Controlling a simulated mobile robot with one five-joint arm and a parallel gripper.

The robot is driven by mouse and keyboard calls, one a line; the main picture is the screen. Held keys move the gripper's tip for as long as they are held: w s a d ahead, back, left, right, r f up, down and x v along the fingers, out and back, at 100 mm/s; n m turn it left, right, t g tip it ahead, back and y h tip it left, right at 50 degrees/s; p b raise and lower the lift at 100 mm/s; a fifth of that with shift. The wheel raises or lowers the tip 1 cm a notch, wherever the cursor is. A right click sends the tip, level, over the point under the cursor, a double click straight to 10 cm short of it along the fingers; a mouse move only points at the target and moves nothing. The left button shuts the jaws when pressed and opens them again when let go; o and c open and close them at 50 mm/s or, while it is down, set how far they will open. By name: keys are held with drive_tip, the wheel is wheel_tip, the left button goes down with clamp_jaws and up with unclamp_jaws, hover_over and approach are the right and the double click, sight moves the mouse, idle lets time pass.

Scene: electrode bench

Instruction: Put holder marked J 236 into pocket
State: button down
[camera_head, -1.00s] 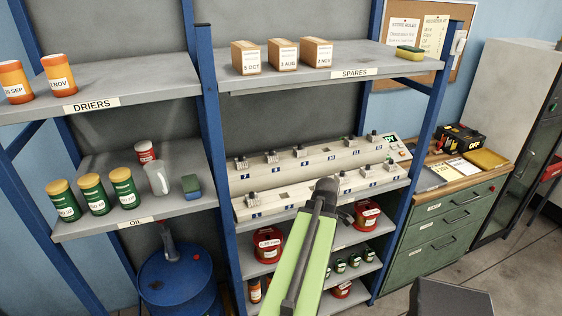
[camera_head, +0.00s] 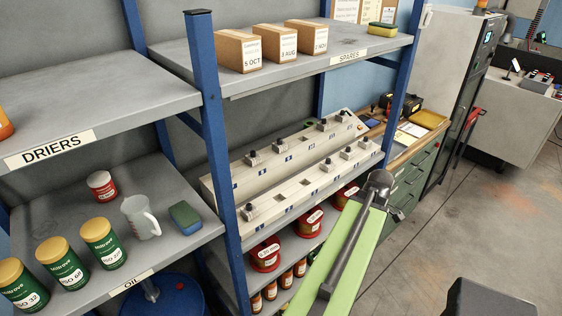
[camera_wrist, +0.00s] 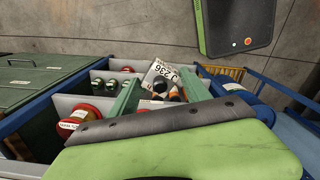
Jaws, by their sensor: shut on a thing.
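The holder marked J 236 (camera_wrist: 161,73) is between the two green fingers of my gripper (camera_wrist: 160,88) in the wrist view. Its white label faces the camera, and dark and orange parts show below it. My gripper is shut on it. In the head view my green arm hides the gripper and the holder. A pale two-step rack (camera_head: 300,172) with numbered positions stands on the middle shelf, left of my arm. Several small dark-topped holders sit in it, with gaps between some. The numbers are too small to read surely.
A blue shelf post (camera_head: 212,120) stands left of the rack. The SPARES shelf (camera_head: 270,75) overhangs it, carrying cartons (camera_head: 238,50). Red tins (camera_head: 265,255) stand below. Green oil cans (camera_head: 103,243) and a jug (camera_head: 140,217) are at left. Open floor (camera_head: 480,220) lies to the right.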

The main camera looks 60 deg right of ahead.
drive_tip(key=shift+a+r, duration=0.3)
drive_tip(key=shift+a, duration=0.05)
drive_tip(key=shift+w+d, duration=0.1)
drive_tip(key=shift+w, duration=0.15)
drive_tip(key=w+a+r+n+p, duration=0.2)
drive_tip(key=w+r+n+p, duration=0.1)
drive_tip(key=w+r+p, duration=1)
drive_tip(key=w+a+r+n+p, duration=0.2)
drive_tip(key=w+r+p, duration=0.6)
drive_tip(key=w, duration=0.8)
wheel_tip(320, 180, down, 7)
drive_tip(key=b, duration=0.6)
drive_tip(key=shift+w+d+r, duration=0.15)
drive_tip(key=shift+d, duration=0.1)
drive_tip(key=shift+w+f+b, duration=0.1)
drive_tip(key=shift+f+b, duration=1.55)
drive_tip(key=shift+b, duration=0.15)
drive_tip(key=shift+c, duration=2.1)
unclamp_jaws()
